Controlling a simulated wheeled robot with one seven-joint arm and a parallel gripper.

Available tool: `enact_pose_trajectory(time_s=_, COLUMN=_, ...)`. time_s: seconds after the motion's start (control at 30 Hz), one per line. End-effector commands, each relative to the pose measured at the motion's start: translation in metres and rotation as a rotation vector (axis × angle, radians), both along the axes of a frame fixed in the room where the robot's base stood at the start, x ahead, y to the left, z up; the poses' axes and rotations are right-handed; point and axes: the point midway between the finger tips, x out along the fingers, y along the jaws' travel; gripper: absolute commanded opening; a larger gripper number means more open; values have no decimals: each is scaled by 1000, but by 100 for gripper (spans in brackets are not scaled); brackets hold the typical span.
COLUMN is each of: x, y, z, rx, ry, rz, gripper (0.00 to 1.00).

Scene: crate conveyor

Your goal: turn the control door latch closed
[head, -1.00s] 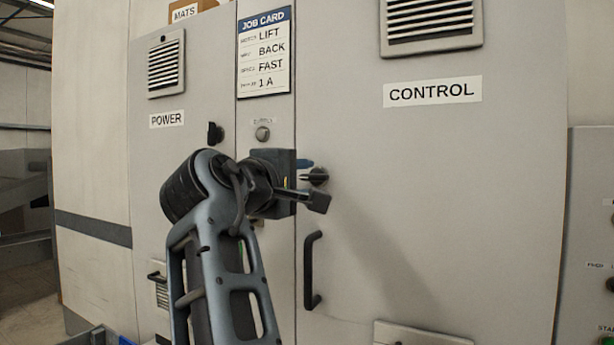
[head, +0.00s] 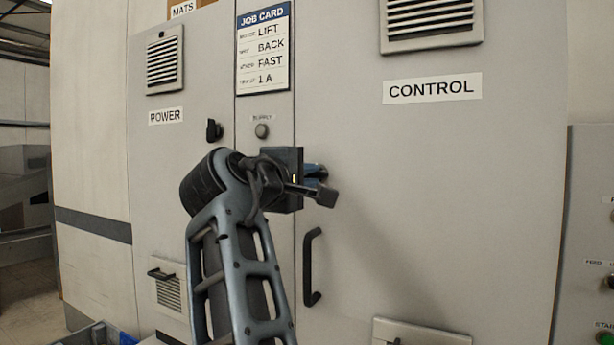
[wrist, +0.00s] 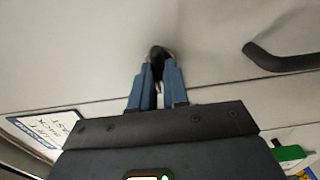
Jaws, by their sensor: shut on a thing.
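The control door (head: 430,200) is a grey cabinet door with a CONTROL label (head: 432,88); it sits flush with the cabinet front. Its latch is a small black knob near the door's left edge, above the door handle. In the head view my gripper hides most of the latch. In the wrist view the black latch (wrist: 157,53) shows between the two blue fingertips. My gripper (head: 316,172) is at the latch, with its fingers closed on both sides of it, and it also shows in the wrist view (wrist: 157,72). The latch's exact angle is hard to tell.
A black door handle (head: 309,267) stands out just below my gripper. To the left are the power door's black latch (head: 214,130), the supply knob (head: 261,131) and the job card (head: 263,50). A blue crate (head: 95,336) lies low at the left.

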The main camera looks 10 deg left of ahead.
Motion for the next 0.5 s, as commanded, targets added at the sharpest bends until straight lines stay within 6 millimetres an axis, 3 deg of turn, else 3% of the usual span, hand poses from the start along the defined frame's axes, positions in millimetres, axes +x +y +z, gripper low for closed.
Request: enact_pose_trajectory(time_s=0.5, x=0, y=-1, z=-2, rx=73, ry=-25, rz=-1, gripper=0)
